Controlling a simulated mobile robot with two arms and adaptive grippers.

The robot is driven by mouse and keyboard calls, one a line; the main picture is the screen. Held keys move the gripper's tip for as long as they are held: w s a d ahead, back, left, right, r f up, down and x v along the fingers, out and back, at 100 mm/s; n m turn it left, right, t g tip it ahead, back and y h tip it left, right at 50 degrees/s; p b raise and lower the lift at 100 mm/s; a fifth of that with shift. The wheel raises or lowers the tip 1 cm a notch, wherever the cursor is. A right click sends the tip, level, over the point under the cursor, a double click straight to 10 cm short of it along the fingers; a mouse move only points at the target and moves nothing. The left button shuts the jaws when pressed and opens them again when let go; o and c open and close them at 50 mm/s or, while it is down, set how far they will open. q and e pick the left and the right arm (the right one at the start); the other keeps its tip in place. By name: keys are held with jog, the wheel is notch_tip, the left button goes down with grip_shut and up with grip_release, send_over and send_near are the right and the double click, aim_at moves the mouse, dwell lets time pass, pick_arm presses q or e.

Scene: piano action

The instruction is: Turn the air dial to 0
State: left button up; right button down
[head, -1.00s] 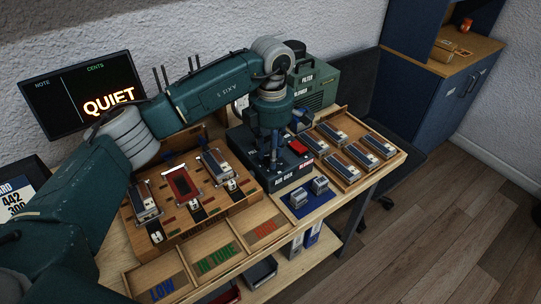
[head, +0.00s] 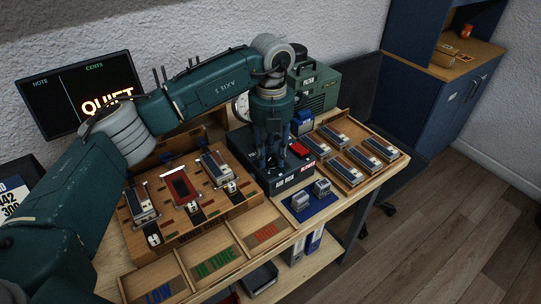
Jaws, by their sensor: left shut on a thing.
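The dark air box (head: 292,181), with a white-lettered front, stands on the bench at centre. My left gripper (head: 272,164) points straight down onto the top of this box and is shut on the air dial. The dial itself is hidden by the fingers, so its pointer and setting cannot be read. A red block (head: 299,150) sits on the box just right of the fingers. My right gripper is not in view.
A wooden rack (head: 183,207) with several reed units is left of the box. A tray of similar units (head: 362,182) is at right. Two units sit on a blue mat (head: 308,211) in front. Sorting bins (head: 207,241), a green blower (head: 325,88) and a "QUIET" screen (head: 75,88) surround them.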

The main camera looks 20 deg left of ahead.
aim_at(273, 155)
pick_arm(q)
jog(key=shift+w+d+n, duration=0.1)
jog(key=shift+n, duration=1.4)
jog(key=shift+r, duration=0.15)
jog(key=o, duration=1.1)
jog(key=shift+w, duration=0.25)
jog(key=shift+r, duration=0.35)
notch_tip(273, 155, up, 11)
